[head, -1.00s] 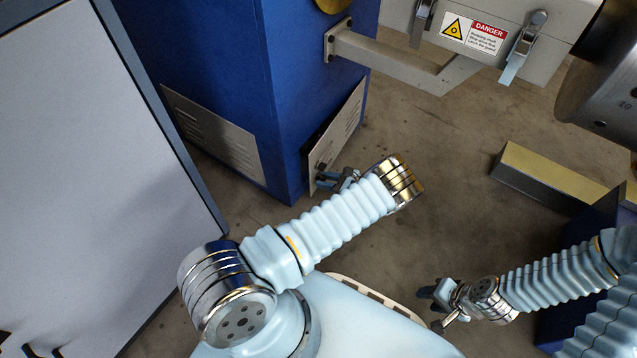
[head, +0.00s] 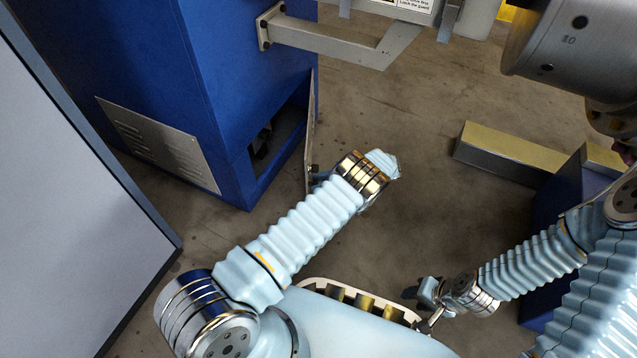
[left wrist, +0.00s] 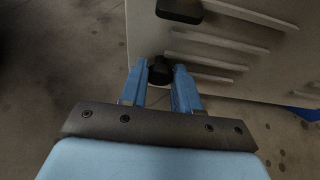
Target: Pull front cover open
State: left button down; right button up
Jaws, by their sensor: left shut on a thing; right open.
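The front cover (head: 310,130) is a thin grey hinged panel low on the blue cabinet (head: 240,90). It stands swung out, seen nearly edge-on in the head view, with the dark opening (head: 272,140) bare beside it. In the left wrist view the cover (left wrist: 235,50) shows its slotted face. My left gripper (left wrist: 160,80) is shut on the cover's black knob (left wrist: 160,70); in the head view it is mostly hidden behind my left wrist. My right gripper (head: 425,305) is open and empty, low at the right, away from the cabinet.
A louvred vent panel (head: 160,145) is on the cabinet's left side. A grey bracket arm (head: 330,38) juts from the cabinet above the cover. A large metal cylinder (head: 570,50) and a long block (head: 510,150) are at right. The floor (head: 400,120) between is clear.

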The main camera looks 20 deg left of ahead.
pick_arm(q)
jog(key=c, duration=0.8)
grip_release()
jog(key=v, duration=0.7)
jog(key=shift+d+r, duration=0.1)
jog(key=shift+d, duration=0.1)
jog(key=shift+c, duration=0.6)
